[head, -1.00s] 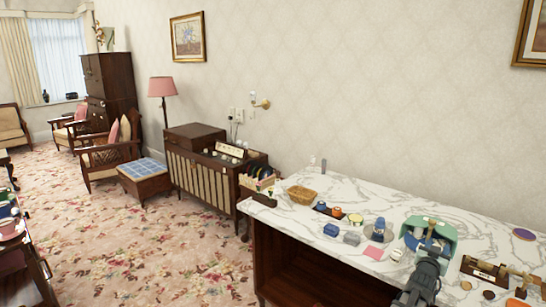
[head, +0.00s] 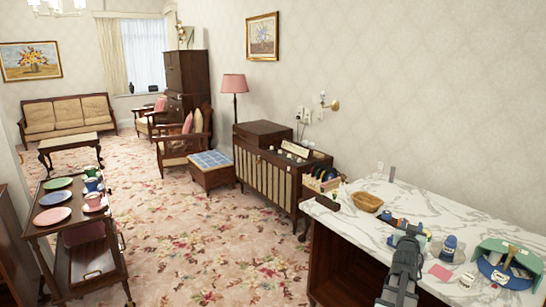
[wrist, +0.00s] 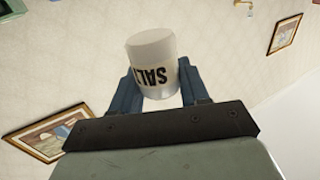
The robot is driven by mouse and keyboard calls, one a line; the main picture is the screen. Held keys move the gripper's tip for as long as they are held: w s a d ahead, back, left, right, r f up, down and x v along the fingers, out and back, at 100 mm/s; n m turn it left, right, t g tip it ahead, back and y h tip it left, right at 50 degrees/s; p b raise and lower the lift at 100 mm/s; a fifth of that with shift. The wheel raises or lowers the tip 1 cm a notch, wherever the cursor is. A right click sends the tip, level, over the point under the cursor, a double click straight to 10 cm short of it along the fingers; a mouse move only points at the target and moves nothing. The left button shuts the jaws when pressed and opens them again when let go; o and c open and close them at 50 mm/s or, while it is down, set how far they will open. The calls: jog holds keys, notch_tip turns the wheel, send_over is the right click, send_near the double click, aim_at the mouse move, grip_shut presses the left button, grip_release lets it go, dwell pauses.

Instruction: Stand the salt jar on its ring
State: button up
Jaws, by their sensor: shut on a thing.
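My gripper (wrist: 160,90) is shut on the salt jar (wrist: 152,55), a pale cylinder with a whitish top and dark "SALT" lettering that reads upside down in the wrist view. The blue fingers sit on either side of it. In the head view my gripper (head: 411,231) is over the marble counter (head: 345,222), left of a blue jar (head: 449,244); my arm hides the salt jar there. I cannot pick out the salt jar's ring with certainty.
A wicker basket (head: 367,202) stands at the counter's back left. A dark trolley (head: 75,235) with plates and cups is at the left. Carpet between is free.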

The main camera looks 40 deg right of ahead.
jog(key=w+a+r+n+t+y, duration=0.2)
jog(key=w+a+n+t+y, duration=0.1)
jog(key=w+a, duration=0.9)
jog(key=w+a+r+n+t+y, duration=0.2)
jog(key=w+a+r+t, duration=0.1)
jog(key=w+a, duration=0.95)
jog(key=w+a+r+n+t+y, duration=0.2)
jog(key=w+a+n+t+y, duration=0.1)
jog(key=w+a, duration=0.85)
jog(key=w+a+r+n+y, duration=0.1)
jog(key=w+a+y, duration=0.3)
jog(key=a, duration=1.3)
jog(key=w+a+r+n+t+y, duration=0.1)
jog(key=w+a+n+y, duration=0.3)
jog(key=a, duration=1.4)
jog(key=shift+w+r+t, duration=0.15)
jog(key=shift+w+t, duration=0.15)
jog(key=shift+w, duration=0.2)
jog(key=shift+d, duration=0.15)
